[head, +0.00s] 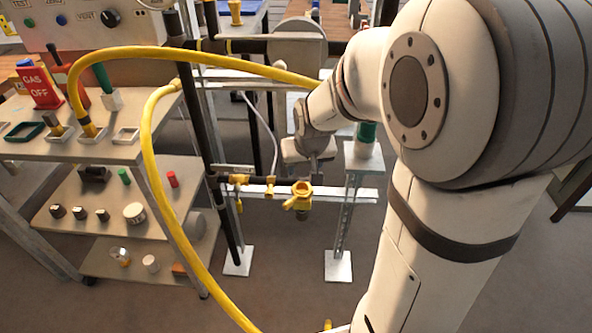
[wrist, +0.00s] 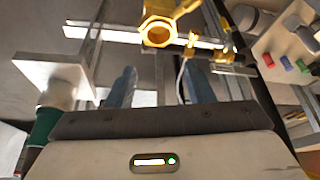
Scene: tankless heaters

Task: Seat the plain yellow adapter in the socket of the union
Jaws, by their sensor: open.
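The yellow union (head: 299,196) is on the dark horizontal pipe, below my gripper. In the wrist view the union (wrist: 158,32) shows a hexagonal collar with a round, brownish opening, just beyond the fingertips. My gripper (head: 316,176) is above the pipe, close to the union; in the wrist view its two blue-grey fingers (wrist: 160,74) stand apart with nothing between them. I cannot single out the plain yellow adapter for certain. A yellow fitting (head: 89,130) at a hose end stands in a small white tray on the left bench.
The yellow hose (head: 215,56) arches from the left bench towards my arm; another loops to the floor. A green cylinder (head: 365,133) on a white-plated post stands right of my gripper.

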